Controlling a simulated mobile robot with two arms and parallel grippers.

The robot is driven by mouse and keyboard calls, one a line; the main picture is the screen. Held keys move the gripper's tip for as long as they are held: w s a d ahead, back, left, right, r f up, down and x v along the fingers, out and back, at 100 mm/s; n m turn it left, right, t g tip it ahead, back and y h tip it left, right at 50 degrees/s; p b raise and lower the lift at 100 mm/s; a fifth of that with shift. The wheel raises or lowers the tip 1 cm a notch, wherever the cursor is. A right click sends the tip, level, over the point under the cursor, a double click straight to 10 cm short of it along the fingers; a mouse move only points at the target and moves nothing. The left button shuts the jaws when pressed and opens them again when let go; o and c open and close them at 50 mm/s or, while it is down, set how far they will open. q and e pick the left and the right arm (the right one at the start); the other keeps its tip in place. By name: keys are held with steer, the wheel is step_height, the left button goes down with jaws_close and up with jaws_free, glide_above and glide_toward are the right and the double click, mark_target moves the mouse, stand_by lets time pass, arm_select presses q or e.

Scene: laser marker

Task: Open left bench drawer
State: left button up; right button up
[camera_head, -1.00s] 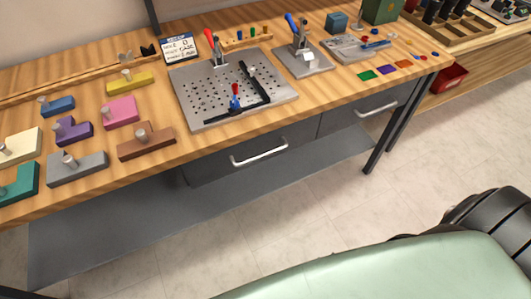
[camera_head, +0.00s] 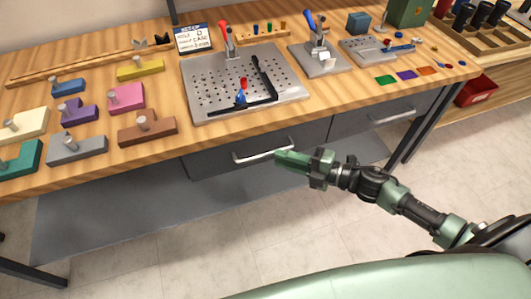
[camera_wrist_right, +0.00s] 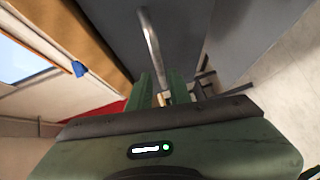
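The left bench drawer (camera_head: 215,162) is a dark grey front under the wooden bench, and it is closed. Its silver bar handle (camera_head: 263,154) runs across the front. My right gripper (camera_head: 282,156) is at the right end of this handle, its green fingers pointing left toward the drawer. In the right wrist view the handle (camera_wrist_right: 152,45) reaches down to the gap between the two fingers (camera_wrist_right: 161,80), which stand apart. I cannot tell whether either finger touches the handle. My left gripper is in neither view.
A second grey drawer with a silver handle (camera_head: 392,116) is to the right, also closed. Above, the bench top holds a perforated metal plate (camera_head: 210,100), clamps and coloured blocks. A dark bench leg (camera_head: 425,125) stands at right. A grey shelf (camera_head: 120,215) lies below.

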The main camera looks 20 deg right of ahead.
mark_target(267, 154)
steer(key=x, duration=0.5)
steer(key=shift+w+a, duration=0.1)
steer(key=shift+w, duration=0.15)
jaws_close()
steer(key=shift+f, duration=0.1)
stand_by(1.1)
